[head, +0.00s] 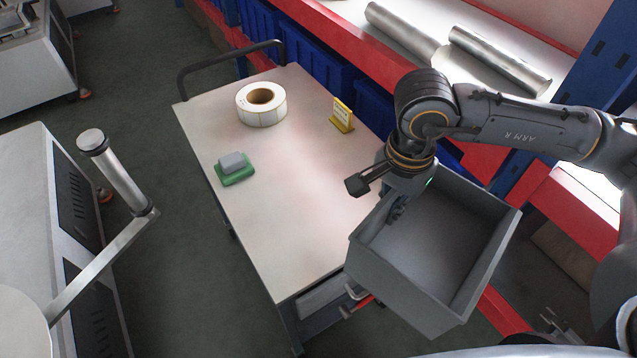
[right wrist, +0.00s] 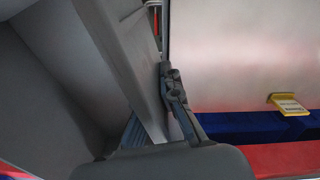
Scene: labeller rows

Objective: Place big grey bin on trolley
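The big grey bin (head: 400,292) is empty, open side up, and overlaps the near right corner of the trolley (head: 285,215) in the head view. Most of it lies past the trolley's edge, and its underside is hidden. My right gripper (head: 396,210) is at the bin's upper left wall. In the right wrist view the fingers (right wrist: 158,98) lie on both sides of the bin wall (right wrist: 118,55), shut on it. The pale trolley top (right wrist: 235,50) shows right beside that wall. My left gripper is not in view.
On the trolley are a label roll (head: 262,104), a green block with a grey top (head: 234,169) and a yellow sign (head: 342,116). A red shelf (head: 330,32) with blue bins (head: 318,75) runs behind. The trolley's middle and near part are clear.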

